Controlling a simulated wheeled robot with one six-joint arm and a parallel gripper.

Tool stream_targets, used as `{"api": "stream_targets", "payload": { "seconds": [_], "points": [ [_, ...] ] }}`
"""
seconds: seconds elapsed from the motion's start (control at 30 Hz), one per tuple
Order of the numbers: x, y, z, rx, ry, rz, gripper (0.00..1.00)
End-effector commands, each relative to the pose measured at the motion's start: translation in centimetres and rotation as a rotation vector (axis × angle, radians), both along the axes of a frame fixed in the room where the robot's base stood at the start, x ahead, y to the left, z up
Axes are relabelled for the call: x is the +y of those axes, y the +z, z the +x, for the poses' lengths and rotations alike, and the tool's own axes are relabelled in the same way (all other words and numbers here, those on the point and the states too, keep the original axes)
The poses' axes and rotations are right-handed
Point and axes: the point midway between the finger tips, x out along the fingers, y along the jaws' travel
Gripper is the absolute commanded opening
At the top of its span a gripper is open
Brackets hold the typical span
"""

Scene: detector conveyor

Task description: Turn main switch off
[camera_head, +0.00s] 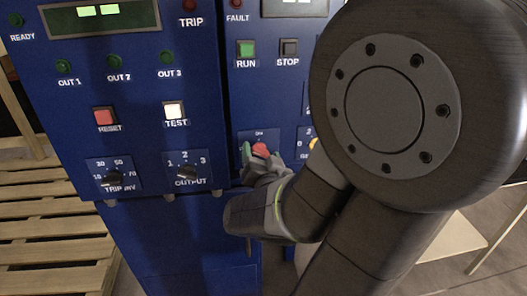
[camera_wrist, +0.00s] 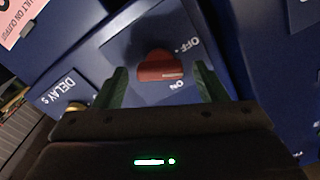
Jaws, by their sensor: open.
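The main switch is a red knob on a blue plate, low on the right-hand cabinet, and it shows in the head view (camera_head: 260,149). In the wrist view the red knob (camera_wrist: 160,68) sits between OFF and ON labels, its pale mark turned toward the right side, between the two labels. My gripper (camera_wrist: 160,88) is open, with one green finger on each side of the knob. I cannot tell whether either finger touches it. In the head view my gripper (camera_head: 257,160) is at the switch, and my arm hides part of the panel.
RUN (camera_head: 245,49) and STOP (camera_head: 289,48) buttons sit above the switch. The left cabinet has a RESET button (camera_head: 104,117), a TEST button (camera_head: 174,111) and an OUTPUT knob (camera_head: 187,172). A DELAY knob (camera_wrist: 75,107) is close to my gripper. Wooden pallets (camera_head: 40,222) lie at the left.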

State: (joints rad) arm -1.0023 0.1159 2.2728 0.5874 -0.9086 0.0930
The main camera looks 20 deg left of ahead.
Motion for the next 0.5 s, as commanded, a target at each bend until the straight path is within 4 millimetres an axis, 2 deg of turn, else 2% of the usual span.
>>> {"api": "stream_targets", "payload": {
  "seconds": [0.1,0.33,0.5],
  "points": [
    [0.00,-0.01,0.00,0.000,0.000,0.000,0.65],
    [0.01,-0.01,0.01,0.000,0.000,0.000,0.21],
    [0.01,-0.02,0.00,-0.009,0.000,-0.015,0.21]
  ]
}}
